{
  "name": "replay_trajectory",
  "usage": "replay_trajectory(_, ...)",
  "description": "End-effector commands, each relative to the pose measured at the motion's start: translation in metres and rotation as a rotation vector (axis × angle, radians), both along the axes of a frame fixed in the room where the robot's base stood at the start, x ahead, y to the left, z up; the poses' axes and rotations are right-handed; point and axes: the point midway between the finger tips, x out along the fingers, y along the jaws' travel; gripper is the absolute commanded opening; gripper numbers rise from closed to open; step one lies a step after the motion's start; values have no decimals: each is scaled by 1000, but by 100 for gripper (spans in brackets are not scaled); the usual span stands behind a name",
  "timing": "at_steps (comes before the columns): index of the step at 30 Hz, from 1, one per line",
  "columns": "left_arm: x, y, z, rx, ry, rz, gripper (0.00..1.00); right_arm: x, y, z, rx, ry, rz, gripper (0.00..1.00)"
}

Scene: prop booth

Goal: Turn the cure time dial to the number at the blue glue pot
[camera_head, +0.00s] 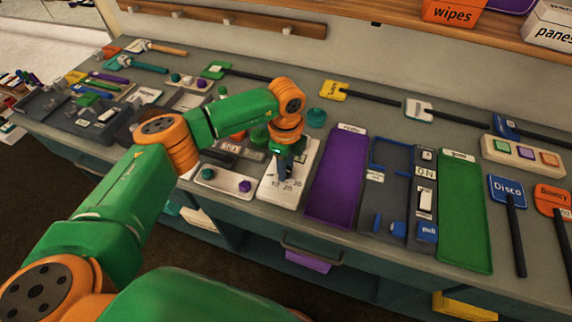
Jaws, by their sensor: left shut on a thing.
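The white dial plate (296,190) lies on the bench near its front edge, with printed numbers on its front part; I read 10 and 20, and the others are too small. My left gripper (285,170) points down onto this plate, shut on the cure time dial, which the fingers mostly hide, so its pointing direction cannot be told. My right gripper is not in view.
A small board with teal and purple knobs (222,182) lies left of the plate. A purple tray (336,185), a blue-framed panel (392,168) and a green tray (462,215) lie to the right. Signs with dark handles line the back and right.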

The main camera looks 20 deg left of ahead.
Motion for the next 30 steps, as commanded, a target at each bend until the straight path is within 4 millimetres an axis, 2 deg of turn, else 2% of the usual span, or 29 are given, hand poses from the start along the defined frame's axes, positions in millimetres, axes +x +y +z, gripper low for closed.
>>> replay_trajectory(11,2,0,2,-1,-8,5,0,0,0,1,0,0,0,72)
replay_trajectory(12,2,0,2,-1,-8,5,39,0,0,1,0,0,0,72)
replay_trajectory(15,2,0,2,-1,-7,4,66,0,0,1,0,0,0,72)
replay_trajectory(25,1,0,4,-1,-4,3,67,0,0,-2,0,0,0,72)
replay_trajectory(30,2,0,36,-2,-10,4,67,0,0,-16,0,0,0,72)
